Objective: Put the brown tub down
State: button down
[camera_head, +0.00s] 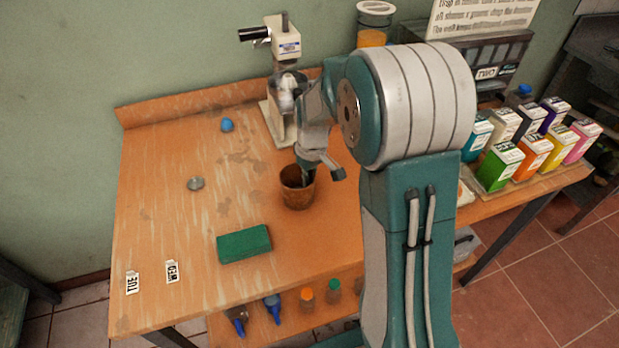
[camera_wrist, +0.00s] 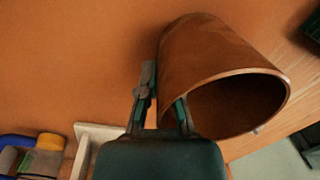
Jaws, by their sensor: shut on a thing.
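The brown tub (camera_head: 298,196) is an open, worn-looking round container, upright or nearly so over the middle of the wooden table (camera_head: 165,215). My gripper (camera_head: 309,176) reaches down to its rim from above and is shut on its wall. In the wrist view the tub (camera_wrist: 205,50) fills the upper right, its dark mouth towards the camera. There my gripper (camera_wrist: 165,100) has one finger outside the wall and the other at the rim; that finger's tip is partly hidden. I cannot tell whether the tub's base touches the table.
A green block (camera_head: 244,244) lies in front and left of the tub. A small metal lid (camera_head: 196,183), a blue item (camera_head: 227,125) and two labels (camera_head: 172,271) lie further left. A white machine (camera_head: 284,45) stands behind. Several cartons (camera_head: 501,165) stand right. Bare table lies between.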

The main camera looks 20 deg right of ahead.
jog(key=shift+a, duration=0.15)
jog(key=c, duration=0.8)
grip_release()
jog(key=shift+d, duration=0.45)
jog(key=shift+a+r, duration=0.15)
jog(key=shift+a, duration=0.05)
notch_tip(320, 180, up, 10)
jog(key=s+a+r+m+t, duration=0.2)
jog(key=s+r+t, duration=0.1)
jog(key=s+r, duration=0.6)
jog(key=s+a+f+m+t, duration=0.1)
jog(key=s+m+t, duration=0.1)
jog(key=s, duration=1.1)
jog(key=shift+s+a+f+m+t+h, duration=0.15)
jog(key=shift+s+m+t+h, duration=0.15)
jog(key=shift+t+h, duration=0.15)
